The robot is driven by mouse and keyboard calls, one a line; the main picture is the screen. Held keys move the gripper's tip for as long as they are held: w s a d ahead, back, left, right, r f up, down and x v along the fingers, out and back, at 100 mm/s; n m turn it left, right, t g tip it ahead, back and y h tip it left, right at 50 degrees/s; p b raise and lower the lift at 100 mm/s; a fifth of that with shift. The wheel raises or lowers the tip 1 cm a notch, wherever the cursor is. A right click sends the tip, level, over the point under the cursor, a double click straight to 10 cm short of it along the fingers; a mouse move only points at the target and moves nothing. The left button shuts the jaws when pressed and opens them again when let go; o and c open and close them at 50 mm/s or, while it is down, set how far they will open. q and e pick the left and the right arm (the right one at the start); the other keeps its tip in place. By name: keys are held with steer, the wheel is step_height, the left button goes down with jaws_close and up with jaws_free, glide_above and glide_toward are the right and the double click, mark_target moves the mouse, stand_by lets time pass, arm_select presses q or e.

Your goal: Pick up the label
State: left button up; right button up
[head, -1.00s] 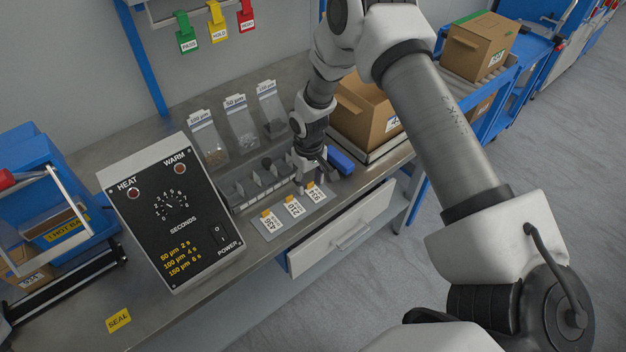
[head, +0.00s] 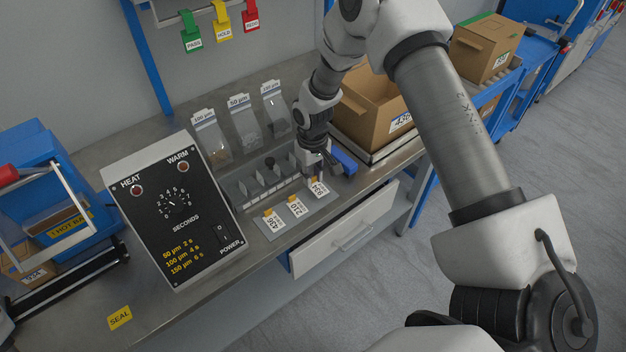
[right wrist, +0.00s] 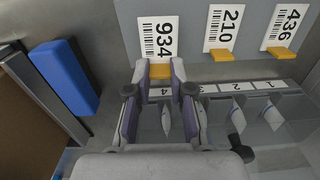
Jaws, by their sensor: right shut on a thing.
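The label marked 934 (head: 319,189) is white with a barcode and a yellow-orange tab (right wrist: 158,71). It is at the right end of a row on a grey plate, beside labels 210 (head: 297,208) and 436 (head: 273,224). In the right wrist view, label 934 (right wrist: 157,38) points away from my fingers. My right gripper (right wrist: 158,72) is shut on its tab, one fingertip on each side; it also shows in the head view (head: 316,176). I cannot tell whether the label is clear of the plate. My left gripper is out of view.
A divided tray (head: 262,182) with numbered slots lies behind the labels. A blue block (head: 344,160) sits close to the right of my gripper, with an open cardboard box (head: 369,120) behind. The sealer box (head: 172,212) stands left.

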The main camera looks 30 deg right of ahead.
steer(key=shift+r, duration=0.75)
steer(key=s+a+b, duration=0.1)
steer(key=s+a, duration=0.3)
steer(key=s, duration=0.3)
steer(key=s+a+r+b, duration=0.1)
steer(key=s+a, duration=0.3)
steer(key=s, duration=0.3)
steer(key=shift+r, duration=0.2)
